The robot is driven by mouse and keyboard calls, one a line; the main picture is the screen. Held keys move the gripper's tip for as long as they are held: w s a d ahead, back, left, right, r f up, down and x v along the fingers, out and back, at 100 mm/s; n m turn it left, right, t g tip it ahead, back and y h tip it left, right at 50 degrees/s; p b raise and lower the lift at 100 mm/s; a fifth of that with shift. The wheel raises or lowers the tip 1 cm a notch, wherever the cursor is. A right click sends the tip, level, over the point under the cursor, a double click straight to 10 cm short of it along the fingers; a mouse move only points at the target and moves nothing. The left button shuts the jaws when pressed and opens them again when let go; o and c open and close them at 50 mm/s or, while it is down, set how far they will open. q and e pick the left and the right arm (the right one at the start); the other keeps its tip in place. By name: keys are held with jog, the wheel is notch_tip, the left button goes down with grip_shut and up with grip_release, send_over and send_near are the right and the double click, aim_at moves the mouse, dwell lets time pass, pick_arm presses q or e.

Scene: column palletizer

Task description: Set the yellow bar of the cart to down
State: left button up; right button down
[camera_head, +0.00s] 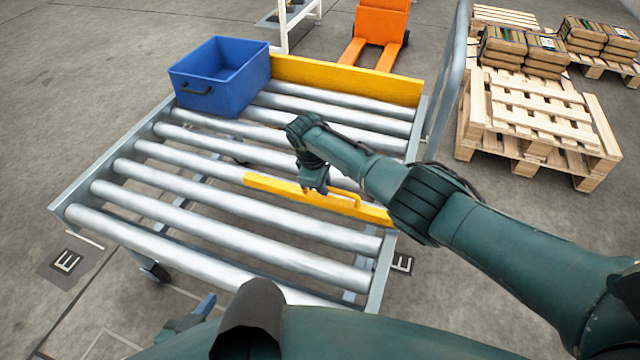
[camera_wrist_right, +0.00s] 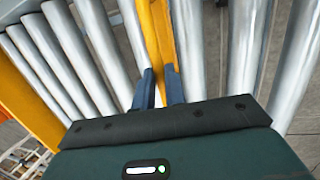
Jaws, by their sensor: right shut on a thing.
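The cart (camera_head: 75,190) is a grey frame with a bed of silver rollers. A yellow bar (camera_head: 270,184) with a small raised handle lies across the middle of the rollers, on the right side. It also shows in the right wrist view (camera_wrist_right: 152,30), running away between the rollers. My right gripper (camera_head: 316,188) reaches down onto this bar from above. In the wrist view its two blue fingers (camera_wrist_right: 160,88) are shut on the bar, one on each side. My left gripper (camera_head: 192,316) is low at the bottom edge, mostly hidden by my arm and clear of the bar.
A blue bin (camera_head: 218,92) stands on the cart's far left corner. A yellow end board (camera_head: 345,80) closes the far side. An orange pallet truck (camera_head: 381,22) stands behind. Wooden pallets (camera_head: 540,125), some with stacked sacks (camera_head: 522,48), stand at right. Floor at left is open.

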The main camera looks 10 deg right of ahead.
jog(key=shift+s+f, duration=0.15)
jog(key=shift+f, duration=0.15)
jog(key=c, duration=1.8)
grip_release()
jog(key=o, duration=0.3)
jog(key=shift+o, duration=0.2)
jog(key=shift+r, duration=0.1)
